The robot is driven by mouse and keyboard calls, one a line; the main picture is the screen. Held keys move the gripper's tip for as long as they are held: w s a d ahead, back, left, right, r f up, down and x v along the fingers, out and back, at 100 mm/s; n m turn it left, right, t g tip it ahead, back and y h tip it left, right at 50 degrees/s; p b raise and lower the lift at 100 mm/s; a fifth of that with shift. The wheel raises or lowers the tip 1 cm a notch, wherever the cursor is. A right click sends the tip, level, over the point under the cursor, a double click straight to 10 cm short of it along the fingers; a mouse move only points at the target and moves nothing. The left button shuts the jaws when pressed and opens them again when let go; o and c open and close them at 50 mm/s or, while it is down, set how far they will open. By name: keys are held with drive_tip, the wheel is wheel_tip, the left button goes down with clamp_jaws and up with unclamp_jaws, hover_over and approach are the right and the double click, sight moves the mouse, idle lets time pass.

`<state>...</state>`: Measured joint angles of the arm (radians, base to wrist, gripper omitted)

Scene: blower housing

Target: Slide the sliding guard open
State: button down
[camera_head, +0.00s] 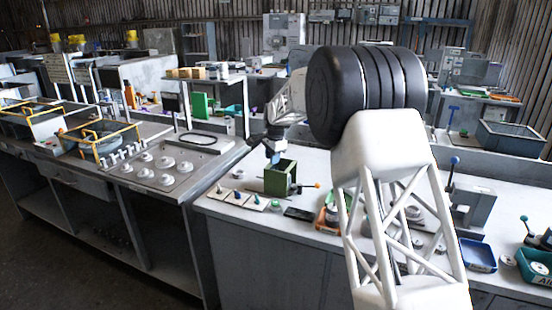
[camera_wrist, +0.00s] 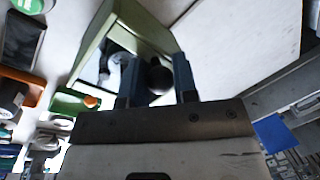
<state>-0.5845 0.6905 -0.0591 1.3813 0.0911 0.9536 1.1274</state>
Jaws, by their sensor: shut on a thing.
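The green blower housing (camera_head: 280,178) stands on the white bench at the middle of the head view, and its green frame (camera_wrist: 91,52) shows in the wrist view. My gripper (camera_wrist: 160,70) has blue fingers, one on each side of a dark round knob (camera_wrist: 159,79), and is shut on it. In the head view my gripper (camera_head: 274,157) reaches down at the top of the housing. The knob is hidden there. I cannot clearly make out the sliding guard or how far open it is.
A lever with an orange knob (camera_head: 317,185) sticks out to the right of the housing. Small cards with coloured parts (camera_head: 238,197) and a dark flat tray (camera_head: 299,213) lie near the bench's front edge. An orange bin (camera_head: 328,218) stands to the right, partly behind my arm.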

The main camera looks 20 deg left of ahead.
drive_tip(key=a, duration=0.8)
drive_tip(key=c, duration=1.2)
unclamp_jaws()
drive_tip(key=shift+r, duration=0.1)
drive_tip(key=shift+s+d+r, duration=0.15)
drive_tip(key=shift+d+r, duration=0.05)
drive_tip(key=shift+r, duration=1.05)
drive_tip(key=shift+s+d+r, duration=0.1)
drive_tip(key=shift+d+r, duration=0.1)
drive_tip(key=shift+r, duration=1.05)
drive_tip(key=shift+s+d+r, duration=0.15)
drive_tip(key=shift+d+r, duration=0.05)
drive_tip(key=shift+r, duration=1.05)
